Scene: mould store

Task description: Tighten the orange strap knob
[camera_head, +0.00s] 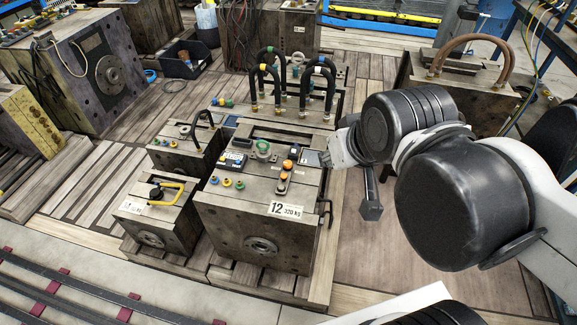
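A large grey mould block (235,215) labelled "12" stands on wooden boards in the middle. On its top, near the right edge, a small upright orange knob (287,165) sits at the far end of a short dark strap-like piece (284,177). Another orange spot shows at that piece's near end. I cannot tell which of these the task means. My gripper (335,150) is at the right, beside the block's top right edge and apart from the knobs. Its fingers are small and partly hidden, so their opening is unclear.
Several black hoses (290,75) arch up behind the knobs. A smaller mould with a yellow handle (171,186) stands at left. Bare boards (365,250) lie to the right.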

